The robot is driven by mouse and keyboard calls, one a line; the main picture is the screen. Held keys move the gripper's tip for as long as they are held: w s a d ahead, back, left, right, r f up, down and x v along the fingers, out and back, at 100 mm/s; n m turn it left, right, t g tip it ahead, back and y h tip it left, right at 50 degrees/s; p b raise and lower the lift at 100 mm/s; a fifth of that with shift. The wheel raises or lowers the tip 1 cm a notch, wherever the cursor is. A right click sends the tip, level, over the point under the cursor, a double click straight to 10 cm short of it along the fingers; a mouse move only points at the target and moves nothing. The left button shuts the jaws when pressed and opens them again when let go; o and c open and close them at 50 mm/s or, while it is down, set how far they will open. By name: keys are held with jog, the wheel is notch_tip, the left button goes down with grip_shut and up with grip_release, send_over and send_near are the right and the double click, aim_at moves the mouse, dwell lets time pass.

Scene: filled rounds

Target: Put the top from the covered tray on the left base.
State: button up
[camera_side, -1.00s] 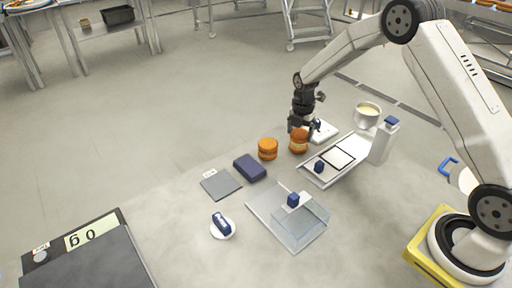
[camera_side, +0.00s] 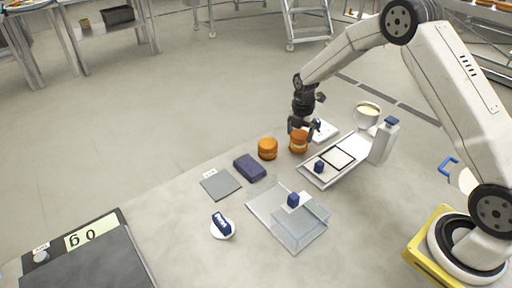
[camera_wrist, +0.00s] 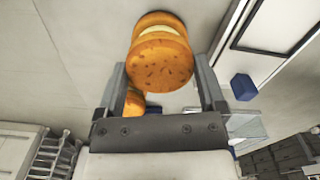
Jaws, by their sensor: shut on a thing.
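An orange round (camera_side: 298,142) stands on the table under my gripper (camera_side: 303,128). In the wrist view its orange top (camera_wrist: 160,63) faces me, with a cream layer (camera_wrist: 158,33) and an orange base (camera_wrist: 158,19) beyond it. My gripper's fingers, seen in the wrist view (camera_wrist: 160,75), are at either side of the top and shut on it. A second orange round (camera_side: 267,149) stands to the left, apart from the gripper; part of it shows behind the left finger (camera_wrist: 134,103). A clear cover (camera_side: 305,215) with a blue knob (camera_side: 293,199) lies over part of a tray (camera_side: 268,204).
A long tray (camera_side: 312,179) with a blue block (camera_side: 319,167) and a white dispenser (camera_side: 384,142) stand right of the rounds. A pot (camera_side: 367,114) is behind. A dark blue box (camera_side: 249,167), a grey mat (camera_side: 220,185) and a saucer (camera_side: 231,234) lie left and in front.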

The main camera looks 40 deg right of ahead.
jog(key=shift+f, duration=0.6)
dwell(0.8)
jog(key=o, duration=0.5)
jog(key=shift+r, duration=0.2)
jog(key=shift+r, duration=3.3)
